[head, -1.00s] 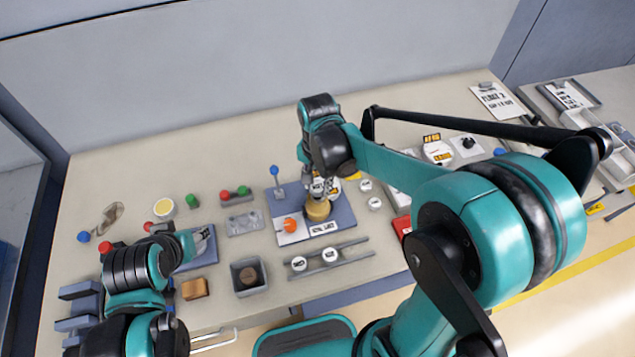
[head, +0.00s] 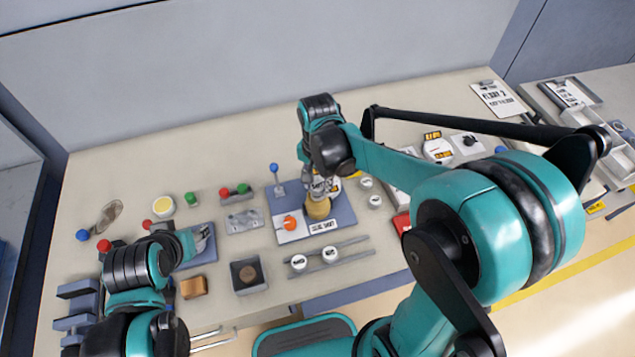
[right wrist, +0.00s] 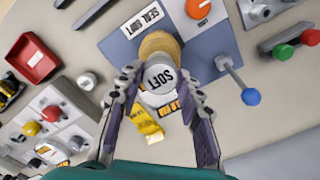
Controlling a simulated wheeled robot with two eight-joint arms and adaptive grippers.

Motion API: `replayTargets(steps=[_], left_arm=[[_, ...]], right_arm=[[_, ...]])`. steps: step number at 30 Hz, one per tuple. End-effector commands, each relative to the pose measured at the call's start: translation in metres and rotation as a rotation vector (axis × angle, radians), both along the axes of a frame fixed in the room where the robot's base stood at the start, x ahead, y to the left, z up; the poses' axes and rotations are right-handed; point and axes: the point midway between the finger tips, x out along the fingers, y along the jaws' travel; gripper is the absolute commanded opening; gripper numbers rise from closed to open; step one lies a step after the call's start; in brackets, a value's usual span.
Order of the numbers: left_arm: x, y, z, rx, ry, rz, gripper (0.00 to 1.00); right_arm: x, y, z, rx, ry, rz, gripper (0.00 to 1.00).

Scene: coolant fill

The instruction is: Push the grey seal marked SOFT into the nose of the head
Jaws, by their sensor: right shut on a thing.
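The grey seal marked SOFT (right wrist: 159,79) is between the fingers of my right gripper (right wrist: 159,84), which is shut on it. The lettered face points towards the right wrist camera. The tan, brass-coloured head (right wrist: 158,43) stands on a blue-grey plate (right wrist: 208,47), right by the seal. In the head view the head (head: 318,208) shows below my right gripper (head: 317,184). I cannot tell whether the seal sits in its nose. My left gripper (head: 203,240) is low over another blue-grey plate at the left; its fingers are too small to read.
An orange knob (head: 290,222) and a blue-topped lever (head: 274,170) are close to the head. A rail with white round pieces (head: 330,254) lies in front. A dark square bin (head: 247,275) and a red tray (right wrist: 34,58) stand nearby. Bench behind is clear.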

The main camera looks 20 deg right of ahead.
Motion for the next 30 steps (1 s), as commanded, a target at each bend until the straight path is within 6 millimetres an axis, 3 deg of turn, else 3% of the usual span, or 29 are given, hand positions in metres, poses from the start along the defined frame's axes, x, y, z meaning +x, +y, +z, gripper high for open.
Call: replayTargets(steps=[6, 30], left_arm=[[0.0000, 0.0000, 0.0075, 0.000, 0.000, 0.000, 0.45], [0.0000, 0.0000, 0.0067, 0.000, 0.000, 0.000, 0.45]], right_arm=[[0.0000, 0.0000, 0.0094, 0.000, 0.000, 0.000, 0.11], [0.0000, 0.0000, 0.0089, 0.000, 0.000, 0.000, 0.11]])
